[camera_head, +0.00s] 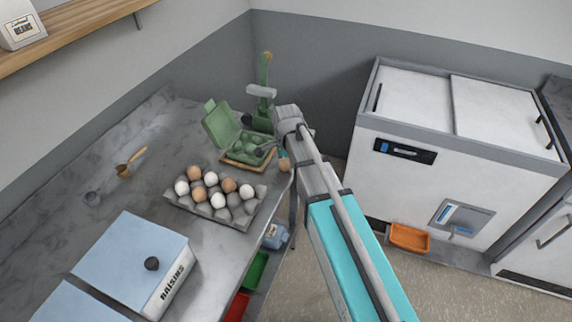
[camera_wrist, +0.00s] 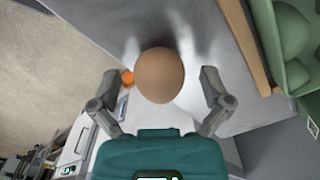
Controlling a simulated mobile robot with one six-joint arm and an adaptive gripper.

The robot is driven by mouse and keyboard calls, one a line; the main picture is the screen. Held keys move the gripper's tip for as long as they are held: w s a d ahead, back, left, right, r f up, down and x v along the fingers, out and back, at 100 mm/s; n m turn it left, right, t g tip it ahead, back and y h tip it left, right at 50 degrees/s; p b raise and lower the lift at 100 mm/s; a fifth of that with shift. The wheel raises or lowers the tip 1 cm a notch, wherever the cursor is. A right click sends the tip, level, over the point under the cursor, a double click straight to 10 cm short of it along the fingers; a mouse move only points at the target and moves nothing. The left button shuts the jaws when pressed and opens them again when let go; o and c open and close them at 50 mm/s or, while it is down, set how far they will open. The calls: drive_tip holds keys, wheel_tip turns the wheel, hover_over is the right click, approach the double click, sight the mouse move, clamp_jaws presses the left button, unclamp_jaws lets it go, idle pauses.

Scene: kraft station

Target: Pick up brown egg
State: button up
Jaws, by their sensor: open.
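A brown egg (camera_wrist: 159,72) fills the middle of the wrist view, on the grey counter by its edge. In the head view the egg (camera_head: 284,164) shows just below my gripper (camera_head: 275,150), right of the green egg carton (camera_head: 222,122). In the wrist view my gripper (camera_wrist: 161,88) is open, one finger on each side of the egg with gaps between. The palm is apart from it. More brown eggs (camera_head: 228,185) and white eggs (camera_head: 217,201) sit in a grey egg tray (camera_head: 240,221).
The open carton stands on a wooden board (camera_head: 233,164), close beside the egg. A green scale-like device (camera_head: 264,85) stands behind. A blue raisins box (camera_head: 140,262) is at the front left. The floor drops away right of the counter.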

drive_tip(key=c, duration=0.8)
drive_tip(key=shift+c, duration=0.2)
drive_tip(key=shift+r, duration=0.15)
drive_tip(key=shift+r+p, duration=0.9)
drive_tip(key=shift+p, duration=0.15)
drive_tip(key=s+a+r+p, duration=0.1)
drive_tip(key=s+r+p, duration=1)
drive_tip(key=s, duration=0.3)
drive_tip(key=shift+a, duration=0.15)
drive_tip(key=shift+w, duration=0.15)
